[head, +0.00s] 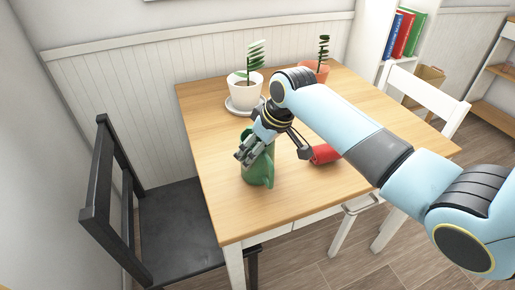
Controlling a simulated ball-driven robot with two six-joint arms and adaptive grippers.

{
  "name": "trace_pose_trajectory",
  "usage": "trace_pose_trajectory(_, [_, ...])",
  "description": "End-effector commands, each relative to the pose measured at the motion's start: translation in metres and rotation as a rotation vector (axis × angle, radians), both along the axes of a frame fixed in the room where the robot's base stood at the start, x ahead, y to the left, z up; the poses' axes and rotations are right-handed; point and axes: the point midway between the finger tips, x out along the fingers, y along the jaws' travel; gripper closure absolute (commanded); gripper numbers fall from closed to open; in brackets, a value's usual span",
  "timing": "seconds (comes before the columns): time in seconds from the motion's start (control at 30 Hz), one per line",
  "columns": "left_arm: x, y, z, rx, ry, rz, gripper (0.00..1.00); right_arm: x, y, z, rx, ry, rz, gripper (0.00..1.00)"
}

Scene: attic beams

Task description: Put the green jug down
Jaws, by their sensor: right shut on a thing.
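The green jug (259,172) is upright over the left part of the wooden table (212,130). My right gripper (250,155) is shut on the jug's upper part and covers much of its rim. I cannot tell for sure whether the jug's base touches the table top. My left gripper is not in view.
A red cylindrical thing (325,154) lies right of the jug, partly behind my right arm. A white plant pot (245,92) on a saucer and a terracotta pot (315,72) stand at the back. A black chair (170,225) is at left, a white chair (425,95) at right. The table's front left is clear.

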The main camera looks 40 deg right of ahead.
Motion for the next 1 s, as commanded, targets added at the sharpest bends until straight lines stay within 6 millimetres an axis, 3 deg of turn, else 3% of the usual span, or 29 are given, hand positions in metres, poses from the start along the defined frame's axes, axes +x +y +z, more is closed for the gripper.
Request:
trace_pose_trajectory(0.27, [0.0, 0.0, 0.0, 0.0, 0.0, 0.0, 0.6, 0.001, 0.0, 0.001, 0.0, -0.003, 0.001, 0.73])
trace_pose_trajectory(0.3, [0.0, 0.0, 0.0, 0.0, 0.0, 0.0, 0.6, 0.0, 0.0, -0.001, 0.0, 0.0, 0.0, 0.12])
trace_pose_trajectory(0.4, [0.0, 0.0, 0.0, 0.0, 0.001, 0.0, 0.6, 0.0, 0.0, -0.001, 0.0, 0.0, 0.0, 0.0])
trace_pose_trajectory(0.83, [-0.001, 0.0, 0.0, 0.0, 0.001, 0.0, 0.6, 0.0, 0.0, 0.001, 0.0, -0.001, 0.0, 0.0])
trace_pose_trajectory(1.0, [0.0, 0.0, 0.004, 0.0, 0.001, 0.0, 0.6, -0.006, -0.003, 0.019, -0.003, -0.003, 0.001, 0.0])
